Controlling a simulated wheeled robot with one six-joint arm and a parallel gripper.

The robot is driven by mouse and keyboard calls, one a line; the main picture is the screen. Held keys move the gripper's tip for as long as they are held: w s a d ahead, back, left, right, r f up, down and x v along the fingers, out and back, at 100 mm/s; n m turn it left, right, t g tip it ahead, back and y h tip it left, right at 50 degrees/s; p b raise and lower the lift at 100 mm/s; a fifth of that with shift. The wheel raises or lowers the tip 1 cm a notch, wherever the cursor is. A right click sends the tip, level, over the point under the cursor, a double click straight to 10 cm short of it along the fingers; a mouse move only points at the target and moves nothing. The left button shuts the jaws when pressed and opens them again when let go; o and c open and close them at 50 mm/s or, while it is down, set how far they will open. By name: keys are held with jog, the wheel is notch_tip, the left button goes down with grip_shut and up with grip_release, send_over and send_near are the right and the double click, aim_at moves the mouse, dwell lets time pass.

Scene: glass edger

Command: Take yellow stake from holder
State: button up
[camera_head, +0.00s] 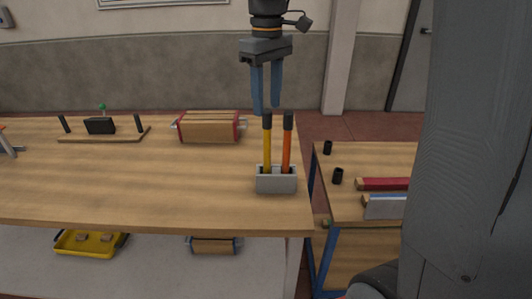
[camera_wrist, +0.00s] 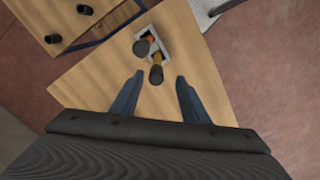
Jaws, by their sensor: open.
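The yellow stake (camera_head: 267,147) stands upright in a grey holder (camera_head: 276,184) near the right end of the wooden table. It has a black top. An orange stake (camera_head: 287,148) with a black top stands to its right in the same holder. My gripper (camera_head: 266,110) has blue fingers pointing down, spread apart and empty, around the height of the stakes' tops in the picture. In the wrist view, the yellow stake (camera_wrist: 157,68) shows ahead between the fingers of my gripper (camera_wrist: 157,82), and the orange stake (camera_wrist: 148,42) is just beyond it. The stakes' lower ends are hidden in the holder.
A red-ended wooden block bundle (camera_head: 210,127) and a rack with black posts (camera_head: 104,136) lie left on the table. A second table (camera_head: 365,160) at right bears black cylinders and a red bar (camera_head: 384,184). A yellow tray (camera_head: 90,243) sits on the shelf below.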

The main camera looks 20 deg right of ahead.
aim_at(266, 129)
jog(key=shift+w+f, duration=0.2)
jog(key=shift+f, duration=0.3)
jog(key=shift+w+f+p, duration=0.15)
jog(key=shift+f+p, duration=0.3)
jog(key=shift+f, duration=1.5)
jog(key=shift+w+f+p, duration=0.1)
jog(key=shift+f+p, duration=0.3)
jog(key=shift+f, duration=1.55)
grip_shut()
